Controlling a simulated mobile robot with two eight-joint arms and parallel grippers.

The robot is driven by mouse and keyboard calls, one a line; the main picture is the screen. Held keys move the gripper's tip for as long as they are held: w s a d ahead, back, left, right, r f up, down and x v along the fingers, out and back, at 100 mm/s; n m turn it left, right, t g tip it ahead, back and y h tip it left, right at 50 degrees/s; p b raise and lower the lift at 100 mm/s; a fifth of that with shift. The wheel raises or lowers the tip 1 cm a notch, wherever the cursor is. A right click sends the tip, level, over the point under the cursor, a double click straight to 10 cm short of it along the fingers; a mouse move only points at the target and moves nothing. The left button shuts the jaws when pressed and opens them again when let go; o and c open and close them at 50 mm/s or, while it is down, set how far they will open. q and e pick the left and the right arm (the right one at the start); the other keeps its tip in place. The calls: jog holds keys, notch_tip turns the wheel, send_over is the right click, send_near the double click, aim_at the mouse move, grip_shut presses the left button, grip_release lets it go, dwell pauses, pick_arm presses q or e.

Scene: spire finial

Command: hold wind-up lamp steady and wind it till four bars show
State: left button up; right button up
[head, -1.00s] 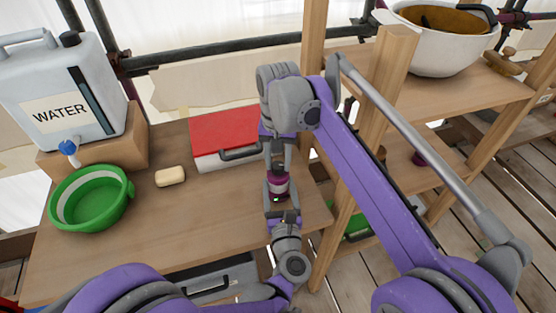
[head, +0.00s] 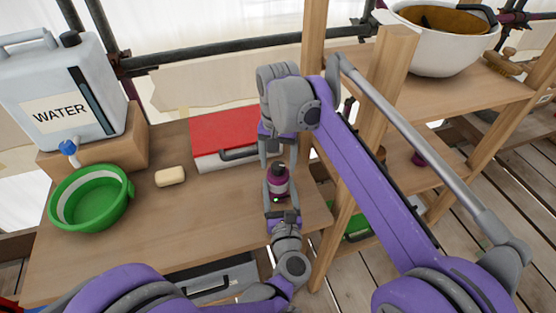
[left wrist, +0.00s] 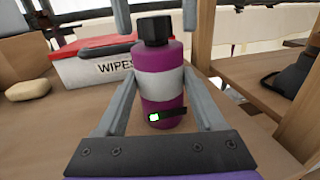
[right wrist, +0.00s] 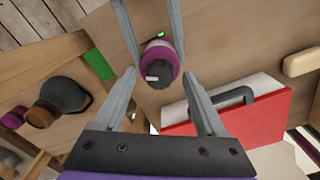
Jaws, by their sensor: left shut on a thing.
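The wind-up lamp (head: 278,184) is a purple cylinder with a silver band and a black knob (left wrist: 154,29) on top. It stands upright above the wooden bench. My left gripper (left wrist: 162,82) is shut on its body, one finger on each side. A small dark display (left wrist: 178,114) faces the left wrist camera, with one green bar lit at its left end. My right gripper (head: 277,160) is open above the lamp, its fingers spread and clear of the knob. In the right wrist view the lamp (right wrist: 161,64) shows end-on between the fingertips.
A red-lidded wipes box (head: 222,130) lies behind the lamp. A soap bar (head: 170,177), green basin (head: 118,205) and water container (head: 65,95) are to the left. Wooden shelf posts (head: 366,130) rise close on the right. The bench's middle is clear.

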aim_at(278, 165)
notch_tip(278, 165, up, 12)
dwell(0.7)
dwell(0.4)
notch_tip(278, 165, down, 12)
jog(key=n, duration=3.1)
